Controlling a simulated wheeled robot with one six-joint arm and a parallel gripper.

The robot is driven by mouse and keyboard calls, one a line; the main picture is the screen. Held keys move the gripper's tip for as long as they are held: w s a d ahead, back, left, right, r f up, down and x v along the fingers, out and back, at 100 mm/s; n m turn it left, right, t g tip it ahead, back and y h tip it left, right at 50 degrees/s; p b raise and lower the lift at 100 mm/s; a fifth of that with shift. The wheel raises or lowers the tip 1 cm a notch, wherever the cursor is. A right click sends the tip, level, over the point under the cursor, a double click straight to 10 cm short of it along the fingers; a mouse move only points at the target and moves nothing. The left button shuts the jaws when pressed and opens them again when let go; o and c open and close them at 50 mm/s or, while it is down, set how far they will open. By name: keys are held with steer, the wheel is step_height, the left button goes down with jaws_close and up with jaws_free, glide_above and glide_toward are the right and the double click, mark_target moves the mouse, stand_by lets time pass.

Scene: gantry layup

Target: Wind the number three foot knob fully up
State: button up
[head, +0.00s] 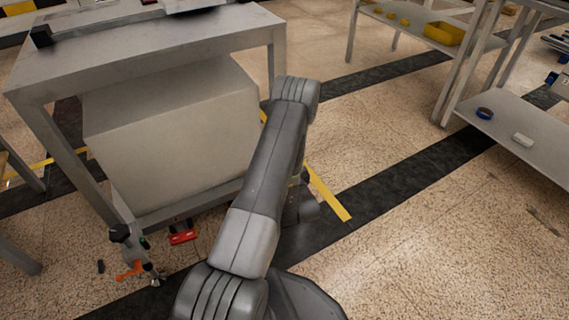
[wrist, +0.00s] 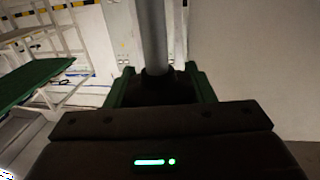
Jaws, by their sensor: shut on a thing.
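In the wrist view, my gripper (wrist: 159,75) has its green-edged fingers on either side of a dark round knob (wrist: 158,90) and is shut on it. A grey upright rod (wrist: 153,35) rises from the knob. The knob's lower part is in shadow, and no number or turn mark can be read on it. In the head view, my arm reaches beside the grey metal table (head: 150,50); its own links hide the gripper and the knob.
A large pale box (head: 175,130) sits under the table. A red item (head: 183,237), an orange item (head: 130,271) and a grey-black device (head: 122,234) are on the floor at the lower left. A shelf (head: 530,130) stands at the right. The floor between is clear.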

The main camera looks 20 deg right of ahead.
steer(key=o, duration=1)
steer(key=s+p, duration=0.1)
steer(key=s, duration=0.3)
steer(key=s+a+p, duration=0.1)
steer(key=s, duration=0.4)
steer(key=s+p, duration=0.1)
steer(key=s, duration=0.3)
steer(key=shift+s+a+p, duration=0.2)
steer(key=shift+s+p, duration=0.1)
steer(key=shift+s, duration=0.05)
